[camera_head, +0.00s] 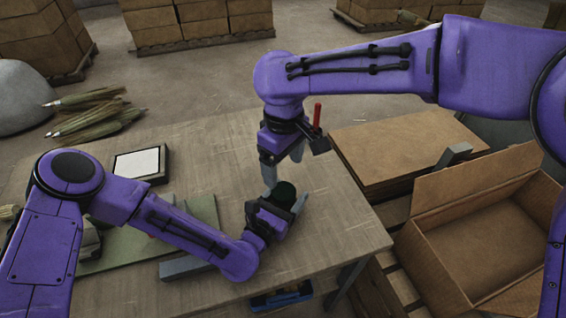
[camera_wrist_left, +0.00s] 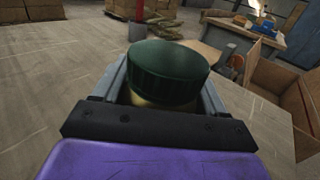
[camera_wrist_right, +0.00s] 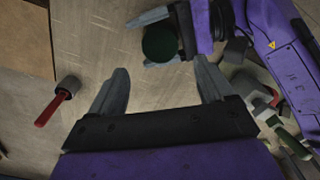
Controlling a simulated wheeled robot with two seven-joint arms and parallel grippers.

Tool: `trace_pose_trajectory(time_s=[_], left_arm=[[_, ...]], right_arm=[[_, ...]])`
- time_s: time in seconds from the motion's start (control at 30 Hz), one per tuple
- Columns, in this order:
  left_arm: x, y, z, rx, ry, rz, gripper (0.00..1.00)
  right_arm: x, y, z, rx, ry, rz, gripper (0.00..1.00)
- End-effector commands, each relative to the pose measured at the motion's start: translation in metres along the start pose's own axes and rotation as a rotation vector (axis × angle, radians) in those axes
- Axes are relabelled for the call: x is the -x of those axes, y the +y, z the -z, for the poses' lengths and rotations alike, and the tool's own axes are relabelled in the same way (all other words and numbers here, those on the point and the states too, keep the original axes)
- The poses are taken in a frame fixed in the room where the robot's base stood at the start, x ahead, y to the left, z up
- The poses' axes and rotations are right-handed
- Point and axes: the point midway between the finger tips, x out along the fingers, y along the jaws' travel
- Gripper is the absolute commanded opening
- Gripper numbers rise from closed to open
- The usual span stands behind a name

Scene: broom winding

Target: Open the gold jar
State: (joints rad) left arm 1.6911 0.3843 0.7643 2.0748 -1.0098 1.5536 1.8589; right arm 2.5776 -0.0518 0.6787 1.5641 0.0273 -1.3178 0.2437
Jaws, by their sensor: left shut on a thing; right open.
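The gold jar (camera_wrist_left: 150,101) stands upright between the fingers of my left gripper (camera_wrist_left: 163,92), which is shut on its body. Its wide dark green lid (camera_wrist_left: 167,65) is on top; only a strip of gold shows beneath it. In the head view the lid (camera_head: 284,191) is near the table's right part, and my left gripper (camera_head: 283,205) reaches it from the lower left. My right gripper (camera_head: 283,166) is open and empty, pointing down just above and behind the lid. In the right wrist view the lid (camera_wrist_right: 160,43) lies beyond the open fingertips (camera_wrist_right: 160,76), apart from them.
A red-handled tool (camera_wrist_right: 55,107) stands or lies beside my right gripper. A framed white pad (camera_head: 138,163) and a green mat (camera_head: 203,213) are at the table's left. An open cardboard box (camera_head: 480,245) stands to the right. The table's (camera_head: 345,230) right end is clear.

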Motion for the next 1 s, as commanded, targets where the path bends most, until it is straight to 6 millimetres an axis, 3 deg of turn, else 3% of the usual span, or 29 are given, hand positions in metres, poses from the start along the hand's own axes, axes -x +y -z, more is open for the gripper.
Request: trace_pose_trajectory(time_s=[0.3, 0.5, 0.6, 0.77, 1.0], left_arm=[[0.001, 0.000, 0.001, 0.000, 0.002, 0.000, 0.00], [0.001, 0.000, 0.001, 0.000, 0.003, 0.000, 0.00], [0.001, 0.000, 0.001, 0.000, 0.003, 0.001, 0.00], [0.001, 0.000, 0.001, 0.000, 0.003, 0.001, 0.00], [0.001, 0.000, 0.001, 0.000, 0.003, 0.001, 0.00]], right_arm=[[0.000, 0.000, 0.000, -1.023, 0.000, 0.000, 0.81], [0.000, 0.000, 0.000, -1.537, 0.000, 0.000, 0.81], [0.000, 0.000, 0.000, -1.682, 0.000, 0.000, 0.81], [-0.007, 0.000, 0.000, -1.765, -0.003, 0.000, 0.81], [-0.050, 0.000, 0.000, -1.764, -0.005, 0.000, 0.81]])
